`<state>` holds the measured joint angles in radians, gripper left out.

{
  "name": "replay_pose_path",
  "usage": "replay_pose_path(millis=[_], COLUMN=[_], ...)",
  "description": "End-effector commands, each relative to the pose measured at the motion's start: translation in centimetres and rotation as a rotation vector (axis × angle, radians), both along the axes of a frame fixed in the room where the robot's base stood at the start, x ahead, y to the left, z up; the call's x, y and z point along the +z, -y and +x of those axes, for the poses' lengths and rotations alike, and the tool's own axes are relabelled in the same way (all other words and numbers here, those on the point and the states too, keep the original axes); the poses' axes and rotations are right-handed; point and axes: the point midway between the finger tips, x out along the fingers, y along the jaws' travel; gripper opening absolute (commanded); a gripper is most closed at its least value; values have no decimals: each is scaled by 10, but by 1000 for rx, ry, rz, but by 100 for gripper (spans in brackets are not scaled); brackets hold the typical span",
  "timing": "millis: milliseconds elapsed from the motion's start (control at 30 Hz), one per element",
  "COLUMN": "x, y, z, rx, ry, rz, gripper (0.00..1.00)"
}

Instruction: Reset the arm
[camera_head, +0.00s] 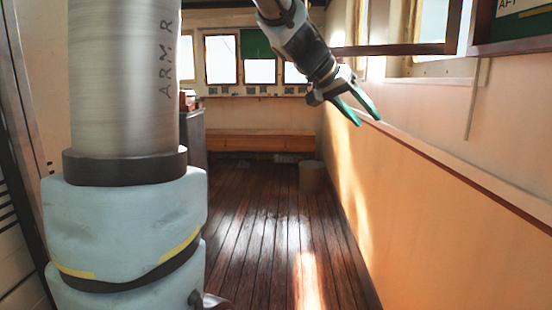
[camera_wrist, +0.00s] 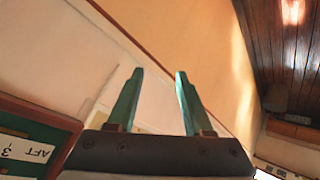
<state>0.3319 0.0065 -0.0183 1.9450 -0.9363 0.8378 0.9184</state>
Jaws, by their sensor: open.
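My gripper (camera_head: 367,117) hangs from the top of the head view, in front of the right-hand wall. Its two green fingers are spread and point down and to the right, with nothing between them. The wrist view shows the same open gripper (camera_wrist: 158,88), with bare wall behind its fingers. From these frames I cannot tell how far the fingertips are from the wall.
A wooden ledge (camera_head: 460,180) runs along the right wall below the windows. A green board marked AFT (camera_head: 512,28) is at upper right. A bin (camera_head: 312,176) and a wooden bench (camera_head: 245,142) stand at the far end. The plank floor (camera_head: 265,240) is mostly clear.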

Motion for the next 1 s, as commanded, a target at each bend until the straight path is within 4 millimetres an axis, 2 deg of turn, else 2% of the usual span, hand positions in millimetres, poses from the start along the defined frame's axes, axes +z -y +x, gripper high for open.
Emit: replay_pose_path(millis=[33,100,200,300,500,667,733,1000], x=[-31,-70,-123,-167,-227,-262,-240,-181], y=[-22,-55,-103,-148,-219,-262,-263,-262], z=[-1,-4,-17,-35,-77,-117,-116,-115], rx=[60,149,272,380,541,636,641,639], ry=[-52,-119,-203,-267,-346,-388,-382,-382], rz=[63,153,279,389,550,643,644,643], gripper=[51,51,51,51,51,51,51,51])
